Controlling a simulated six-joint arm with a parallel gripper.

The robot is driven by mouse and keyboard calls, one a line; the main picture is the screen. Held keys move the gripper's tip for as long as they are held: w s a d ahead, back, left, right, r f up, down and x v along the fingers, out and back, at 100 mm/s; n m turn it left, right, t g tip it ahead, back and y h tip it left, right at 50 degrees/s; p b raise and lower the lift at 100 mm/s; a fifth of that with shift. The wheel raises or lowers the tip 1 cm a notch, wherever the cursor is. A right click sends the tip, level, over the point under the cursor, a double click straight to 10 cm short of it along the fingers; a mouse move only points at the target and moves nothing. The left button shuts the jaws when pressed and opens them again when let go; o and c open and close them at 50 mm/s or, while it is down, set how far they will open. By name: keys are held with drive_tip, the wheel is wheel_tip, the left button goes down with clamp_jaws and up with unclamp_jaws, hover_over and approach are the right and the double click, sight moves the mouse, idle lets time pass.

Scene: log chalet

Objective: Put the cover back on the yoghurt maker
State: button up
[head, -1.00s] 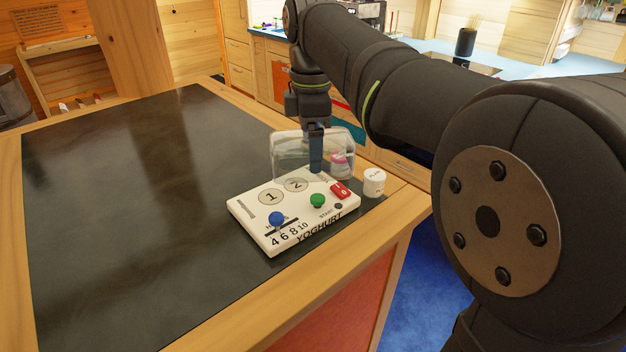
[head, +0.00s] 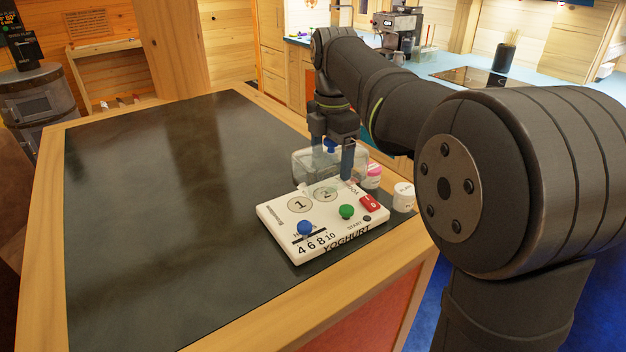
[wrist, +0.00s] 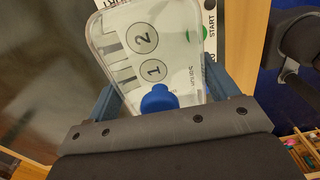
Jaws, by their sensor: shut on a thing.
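The yoghurt maker (head: 283,222) is a white flat box near the counter's front right corner, with circles 1 and 2, a blue knob, a green button and a red switch on top. The clear cover (head: 301,165) has a blue knob (wrist: 158,100). My gripper (wrist: 160,92) is shut on the cover, with a finger along either side of it. In the head view my gripper (head: 338,160) holds it over the back part of the maker. Circles 1 and 2 show through it in the wrist view. I cannot tell the gap beneath it.
A white jar (head: 404,197) stands at the maker's right, near the counter edge. A jar with a pink lid (head: 374,172) is behind it, close to the cover. The dark counter top (head: 150,220) to the left is clear.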

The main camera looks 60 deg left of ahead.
drive_tip(key=s+a+f, duration=0.2)
drive_tip(key=a, duration=0.1)
drive_tip(key=shift+s+f, duration=0.15)
drive_tip(key=shift+f, duration=1.95)
drive_tip(key=shift+f, duration=0.15)
drive_tip(key=o, duration=1)
wheel_tip(320, 180, up, 12)
drive_tip(key=shift+r, duration=0.15)
